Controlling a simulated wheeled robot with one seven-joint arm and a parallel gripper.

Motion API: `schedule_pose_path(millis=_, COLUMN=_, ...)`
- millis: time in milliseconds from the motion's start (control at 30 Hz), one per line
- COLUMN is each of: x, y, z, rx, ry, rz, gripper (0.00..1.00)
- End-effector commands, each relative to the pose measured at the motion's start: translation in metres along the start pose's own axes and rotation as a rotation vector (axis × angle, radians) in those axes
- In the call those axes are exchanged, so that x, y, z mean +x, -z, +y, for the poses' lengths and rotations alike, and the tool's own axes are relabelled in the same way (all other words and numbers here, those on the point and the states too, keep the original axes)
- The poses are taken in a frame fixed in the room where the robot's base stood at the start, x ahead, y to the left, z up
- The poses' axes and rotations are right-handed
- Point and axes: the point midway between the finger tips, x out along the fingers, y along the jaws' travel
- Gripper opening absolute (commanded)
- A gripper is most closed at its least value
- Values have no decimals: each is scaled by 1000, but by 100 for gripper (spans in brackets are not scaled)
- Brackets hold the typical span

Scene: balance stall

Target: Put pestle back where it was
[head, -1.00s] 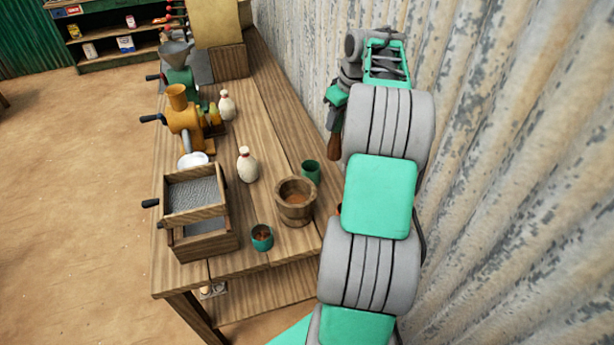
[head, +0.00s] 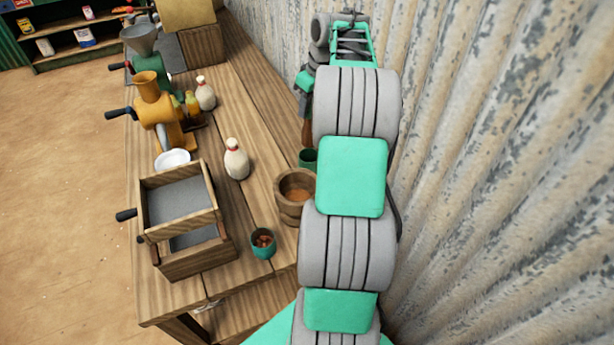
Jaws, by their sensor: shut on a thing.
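My gripper (head: 305,100) is at the upper middle, partly hidden behind my own arm. It is shut on the brown wooden pestle (head: 306,132), which hangs down with its lower end in view. The wooden mortar (head: 286,207) stands on the bench, nearer to me than the pestle, with brown stuff inside; my arm hides its right edge. A green cup (head: 307,157) stands just behind the mortar, partly hidden by my arm. In the picture the pestle's lower end is just above this cup; I cannot tell the gap or whether they line up in depth.
The wooden bench (head: 262,135) runs along a corrugated wall (head: 480,150) close on the right. A sieve box (head: 180,205), a cup with brown bits (head: 262,244), two pale bottles, including one nearby (head: 236,160), a white bowl (head: 173,161) and an orange grinder (head: 155,110) stand on it.

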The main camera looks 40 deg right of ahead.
Motion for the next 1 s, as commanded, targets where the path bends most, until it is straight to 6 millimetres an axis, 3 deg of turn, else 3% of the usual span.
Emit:
schedule_pose_path(millis=33, x=11, y=-3, z=0, rx=0, ry=-1, rz=1, gripper=0)
schedule_pose_path(millis=167, x=20, y=-6, z=0, rx=1, ry=-1, rz=1, gripper=0)
schedule_pose_path(millis=633, x=100, y=-29, z=0, rx=3, ry=2, rz=-1, gripper=0)
schedule_pose_path(millis=1000, x=112, y=-32, z=1, rx=1, ry=-2, rz=1, gripper=0)
